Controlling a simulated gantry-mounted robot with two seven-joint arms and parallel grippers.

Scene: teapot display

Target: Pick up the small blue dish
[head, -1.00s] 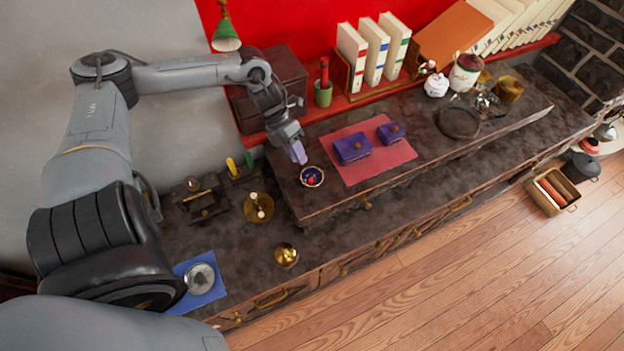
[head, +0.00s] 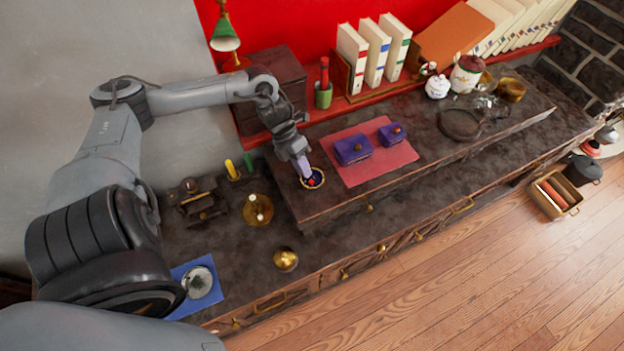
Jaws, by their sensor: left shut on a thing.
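The small blue dish (head: 316,184) is round with a gold-coloured rim and something red inside. It sits near the front left part of the raised dark shelf. My left gripper (head: 306,173) points down at the dish from behind, and its fingertips are at the dish's back left rim. The jaws are shut on the dish's edge and cover part of it. The dish still appears to rest on the surface. My right gripper is not in view.
A pink mat (head: 378,167) with two purple boxes (head: 352,149) lies just right of the dish. A green cup (head: 323,97) and a dark wooden box (head: 282,75) stand behind. A brass candle holder (head: 258,211) and a brass bowl (head: 286,259) stand lower at the front left.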

